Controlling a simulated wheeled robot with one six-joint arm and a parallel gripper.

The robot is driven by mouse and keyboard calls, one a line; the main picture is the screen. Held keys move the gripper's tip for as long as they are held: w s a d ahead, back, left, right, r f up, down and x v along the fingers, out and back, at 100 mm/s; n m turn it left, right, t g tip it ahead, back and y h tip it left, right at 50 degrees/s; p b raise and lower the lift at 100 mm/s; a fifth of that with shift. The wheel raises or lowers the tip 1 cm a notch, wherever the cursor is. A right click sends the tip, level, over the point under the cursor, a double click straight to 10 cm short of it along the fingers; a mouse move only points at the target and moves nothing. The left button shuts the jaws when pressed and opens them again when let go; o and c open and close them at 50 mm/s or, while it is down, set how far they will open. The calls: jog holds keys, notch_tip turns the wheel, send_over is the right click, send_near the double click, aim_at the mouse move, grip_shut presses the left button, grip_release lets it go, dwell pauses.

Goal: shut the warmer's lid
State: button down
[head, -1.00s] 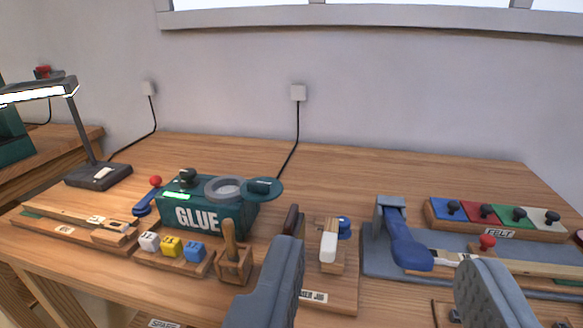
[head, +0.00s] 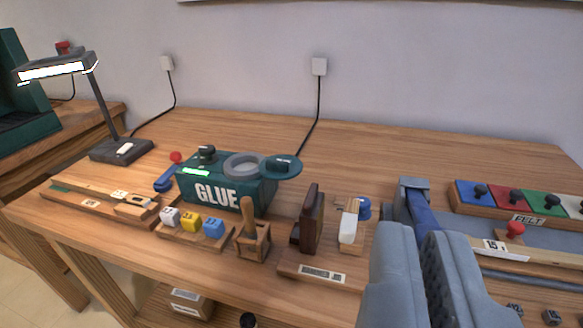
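The glue warmer (head: 222,190) is a dark green box marked GLUE, standing at the left middle of the bench. A grey ring surrounds its round opening (head: 243,165) on top. The round green lid (head: 283,167), with a dark knob, is swung out to the right of the opening and overhangs the box's right side. The opening is uncovered. My gripper (head: 424,236) is at the lower right, in front of and to the right of the warmer.
A brush in a wooden holder (head: 252,240) stands in front of the warmer. A dark upright block (head: 313,220) on a wooden stand is between warmer and gripper. Numbered cubes (head: 190,222) sit at front left. A lamp (head: 90,95) stands behind left.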

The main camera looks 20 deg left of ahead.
aim_at(260, 172)
jog(key=w+a+f+g+y, duration=0.1)
jog(key=w+f+g+y, duration=0.2)
jog(key=w, duration=0.7)
jog(key=w+a+f+n+g+y, duration=0.1)
jog(key=w+f+g, duration=0.35)
jog(key=w, duration=0.55)
jog(key=w+a+f+g+y, duration=0.1)
jog(key=w+f+g+y, duration=0.1)
jog(key=w+g, duration=0.5)
jog(key=shift+w+a+f+t, duration=0.4)
jog(key=shift+w+a+f, duration=0.7)
jog(key=shift+a+f, duration=0.3)
jog(key=shift+w+a+f+t, duration=0.35)
jog(key=shift+w+a+f, duration=0.7)
jog(key=shift+a+f, duration=0.4)
jog(key=shift+w+a+f+t, duration=0.4)
jog(key=shift+w+a+f, duration=0.7)
jog(key=shift+a+f, duration=0.3)
jog(key=shift+a, duration=0.1)
jog(key=a, duration=0.8)
jog(key=shift+w+a, duration=0.1)
